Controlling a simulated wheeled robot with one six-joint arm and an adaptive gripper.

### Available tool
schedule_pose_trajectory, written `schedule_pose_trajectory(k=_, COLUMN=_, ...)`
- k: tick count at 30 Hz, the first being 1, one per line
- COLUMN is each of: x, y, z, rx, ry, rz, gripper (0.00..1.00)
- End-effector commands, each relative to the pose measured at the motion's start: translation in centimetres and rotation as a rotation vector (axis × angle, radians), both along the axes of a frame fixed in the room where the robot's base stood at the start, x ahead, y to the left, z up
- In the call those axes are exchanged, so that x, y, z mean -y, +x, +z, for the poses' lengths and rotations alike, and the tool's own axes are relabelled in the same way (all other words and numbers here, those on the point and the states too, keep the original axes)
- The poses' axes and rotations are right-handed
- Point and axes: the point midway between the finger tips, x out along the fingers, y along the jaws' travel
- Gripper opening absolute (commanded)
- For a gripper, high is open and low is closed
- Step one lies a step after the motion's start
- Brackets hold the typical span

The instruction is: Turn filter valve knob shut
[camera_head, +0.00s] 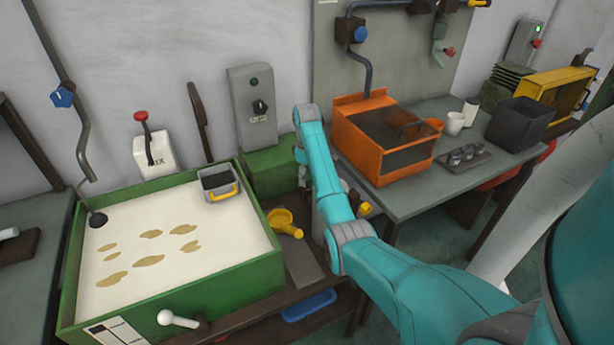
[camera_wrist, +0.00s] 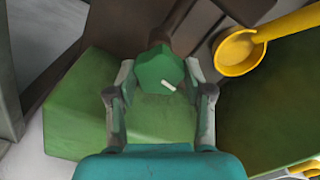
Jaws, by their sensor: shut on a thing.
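A green faceted knob (camera_wrist: 158,66) with a short white mark shows in the middle of the wrist view. The white mark slants down to the right. My gripper (camera_wrist: 159,74) has one finger on each side of the knob and is shut on it.
A green-rimmed tray (camera_head: 180,309) of pale liquid stands at left. An orange tank (camera_head: 378,161) stands on the grey bench (camera_head: 450,187) at right. A yellow scoop (camera_wrist: 238,52) lies close to the knob's right. A grey switch box (camera_head: 253,105) is on the wall.

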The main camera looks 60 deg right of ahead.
Motion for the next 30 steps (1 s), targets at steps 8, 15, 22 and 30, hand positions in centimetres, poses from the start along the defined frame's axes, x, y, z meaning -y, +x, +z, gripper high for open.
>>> schedule_pose_trajectory(k=8, x=-0.01, y=-0.02, z=-0.07, rx=-0.001, ry=0.001, rz=-0.254, gripper=0.17)
schedule_pose_trajectory(k=15, x=0.0, y=-0.01, z=-0.08, rx=-0.001, ry=0.001, rz=-0.483, gripper=0.17)
schedule_pose_trajectory(k=22, x=0.0, y=0.0, z=-0.09, rx=-0.002, ry=0.001, rz=-0.701, gripper=0.17)
schedule_pose_trajectory(k=30, x=0.01, y=0.01, z=-0.1, rx=-0.002, ry=0.001, rz=-0.956, gripper=0.17)
